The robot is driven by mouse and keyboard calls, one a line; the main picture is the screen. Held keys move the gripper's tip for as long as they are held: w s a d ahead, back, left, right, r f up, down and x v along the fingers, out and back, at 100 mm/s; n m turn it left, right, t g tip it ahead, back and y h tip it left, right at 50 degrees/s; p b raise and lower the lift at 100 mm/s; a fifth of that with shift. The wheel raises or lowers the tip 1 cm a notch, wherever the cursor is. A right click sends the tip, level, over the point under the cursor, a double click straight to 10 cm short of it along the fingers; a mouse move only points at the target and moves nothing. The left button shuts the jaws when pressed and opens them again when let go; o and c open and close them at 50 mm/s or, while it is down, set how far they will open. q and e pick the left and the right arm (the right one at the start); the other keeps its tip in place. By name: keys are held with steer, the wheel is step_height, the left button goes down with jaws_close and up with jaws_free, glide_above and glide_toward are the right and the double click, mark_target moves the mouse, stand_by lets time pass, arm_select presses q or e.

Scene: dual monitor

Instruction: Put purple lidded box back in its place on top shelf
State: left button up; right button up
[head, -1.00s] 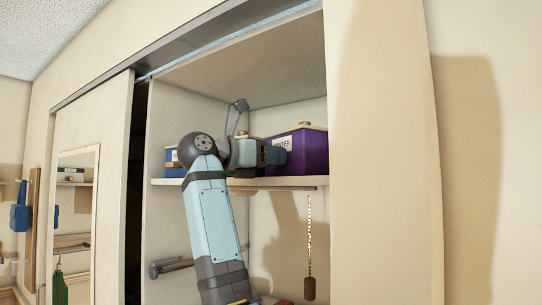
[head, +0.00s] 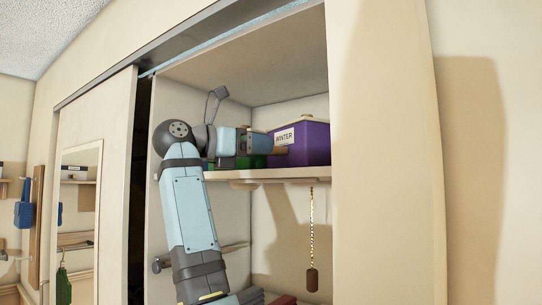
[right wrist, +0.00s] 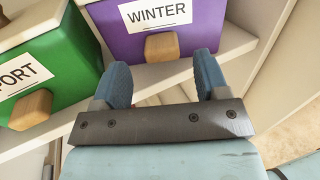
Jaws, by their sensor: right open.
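The purple lidded box (head: 305,144), labelled WINTER, stands upright on the top shelf (head: 290,174) near its right end. In the right wrist view the purple box (right wrist: 205,18) shows its front with a wooden knob and white label. My right gripper (right wrist: 165,75) is open and empty. Its two blue fingers point at the box front, just below and to either side of the knob, and appear apart from it. In the head view my right gripper (head: 278,147) is at the box's left side. My left gripper is not in view.
A green box (right wrist: 45,70) labelled with letters ending in PORT stands left of the purple box, partly hidden by my arm in the head view. A beaded pull chain (head: 312,240) hangs below the shelf. A closet wall is close on the right.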

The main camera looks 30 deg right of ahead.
steer(key=a+b, duration=0.1)
steer(key=a, duration=0.6)
steer(key=shift+a, duration=0.15)
